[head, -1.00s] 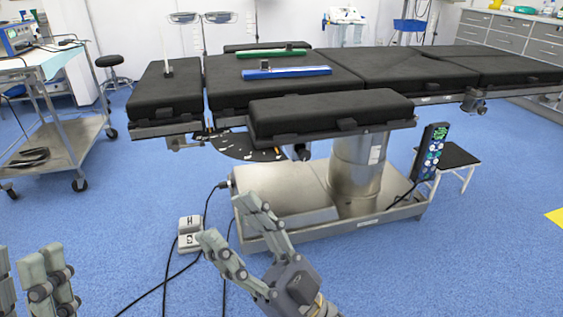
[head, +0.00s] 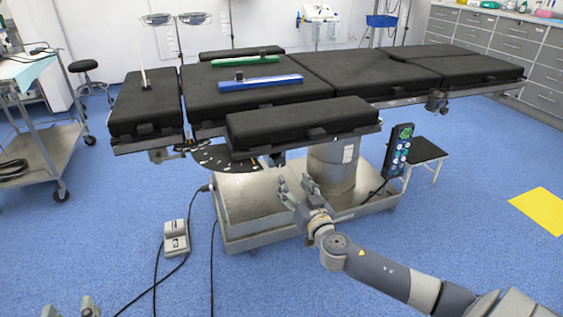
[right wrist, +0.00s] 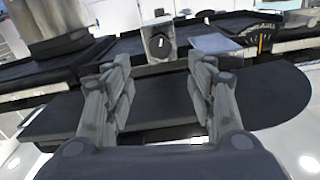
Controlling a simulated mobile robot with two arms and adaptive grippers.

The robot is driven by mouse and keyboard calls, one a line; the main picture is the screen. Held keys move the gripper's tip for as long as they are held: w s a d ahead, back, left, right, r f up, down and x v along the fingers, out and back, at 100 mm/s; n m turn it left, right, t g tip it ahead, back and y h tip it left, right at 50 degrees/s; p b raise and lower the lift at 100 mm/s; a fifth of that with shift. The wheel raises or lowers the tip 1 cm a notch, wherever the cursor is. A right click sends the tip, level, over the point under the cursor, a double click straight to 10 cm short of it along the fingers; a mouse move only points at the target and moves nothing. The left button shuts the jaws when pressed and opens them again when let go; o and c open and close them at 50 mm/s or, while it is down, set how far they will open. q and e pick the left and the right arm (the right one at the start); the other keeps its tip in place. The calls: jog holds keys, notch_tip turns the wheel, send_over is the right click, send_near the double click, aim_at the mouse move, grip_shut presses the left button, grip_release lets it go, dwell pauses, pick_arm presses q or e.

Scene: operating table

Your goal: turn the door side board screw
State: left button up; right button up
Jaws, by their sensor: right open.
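The side board (head: 300,123) is a black padded panel at the near side of the operating table. A small dark screw knob (head: 277,159) shows under it, partly lost in shadow. Only the tips of my left gripper (head: 70,308) show at the bottom left.
The table's steel column (head: 335,170) and base (head: 250,235) stand behind my right gripper. A control panel (head: 398,150) hangs to the right, near a stool (head: 423,150). A foot pedal (head: 175,238) with cables lies on the blue floor. A trolley (head: 50,150) is at the left.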

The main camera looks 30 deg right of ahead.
aim_at(281, 163)
jog(key=b+x, duration=0.1)
jog(key=x, duration=0.8)
jog(key=shift+w+d+f, duration=0.1)
jog(key=shift+w, duration=0.15)
pick_arm(q)
jog(key=shift+s+d+r+t+h, duration=0.15)
jog(key=shift+r+t+h, duration=0.15)
jog(key=shift+r+t, duration=0.8)
jog(key=shift+s+d+r+t+h, duration=0.15)
jog(key=shift+r+t+h, duration=0.25)
jog(key=shift+r, duration=1.3)
pick_arm(e)
jog(key=shift+w+d, duration=0.1)
jog(key=shift+w, duration=0.45)
pick_arm(q)
jog(key=shift+w, duration=0.1)
pick_arm(e)
jog(key=c, duration=1.1)
